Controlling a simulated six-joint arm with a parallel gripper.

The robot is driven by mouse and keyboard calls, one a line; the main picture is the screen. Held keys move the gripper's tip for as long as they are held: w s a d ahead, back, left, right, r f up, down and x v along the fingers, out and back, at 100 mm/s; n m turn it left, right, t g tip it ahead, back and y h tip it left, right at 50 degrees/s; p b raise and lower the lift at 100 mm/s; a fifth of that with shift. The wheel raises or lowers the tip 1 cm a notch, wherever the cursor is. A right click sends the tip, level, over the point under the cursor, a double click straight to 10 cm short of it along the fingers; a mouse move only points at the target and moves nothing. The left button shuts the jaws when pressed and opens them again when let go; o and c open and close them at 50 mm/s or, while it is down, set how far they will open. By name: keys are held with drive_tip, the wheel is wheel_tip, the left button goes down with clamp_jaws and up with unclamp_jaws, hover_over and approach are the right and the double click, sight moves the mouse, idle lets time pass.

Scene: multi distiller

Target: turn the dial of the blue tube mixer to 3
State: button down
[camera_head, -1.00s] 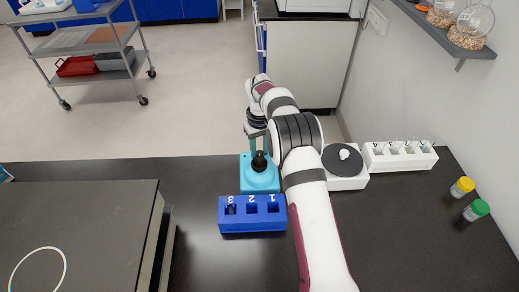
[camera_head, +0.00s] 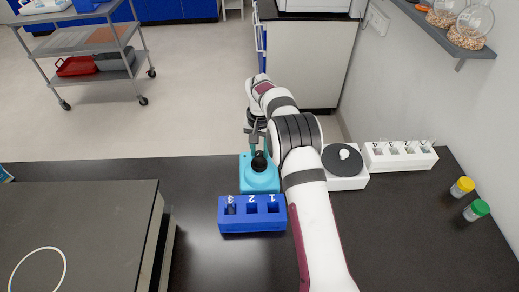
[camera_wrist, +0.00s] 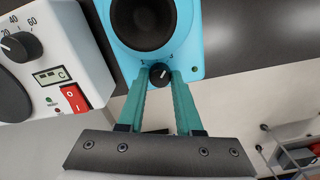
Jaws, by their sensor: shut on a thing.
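The blue tube mixer (camera_head: 259,181) stands on the black bench, with a dark round cup on top. In the wrist view the light blue mixer (camera_wrist: 190,58) fills the top middle, and its small black dial (camera_wrist: 160,75) sits between my fingertips. My gripper (camera_wrist: 160,82) has teal fingers closed on either side of the dial. In the head view my gripper (camera_head: 257,146) is at the far side of the mixer, partly hidden behind it.
A blue rack (camera_head: 252,225) with slots marked 1, 2, 3 stands just in front of the mixer. A white device with a dark round plate (camera_head: 344,165) is to the right, and a white tube rack (camera_head: 400,158) beyond it. A grey box (camera_head: 75,230) is at left.

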sight(260, 153)
drive_tip(key=shift+m, duration=0.5)
drive_tip(key=c, duration=0.6)
unclamp_jaws()
drive_tip(key=shift+o, duration=0.2)
drive_tip(key=shift+r, duration=0.1)
wheel_tip(260, 153, up, 16)
drive_tip(key=shift+f, duration=0.2)
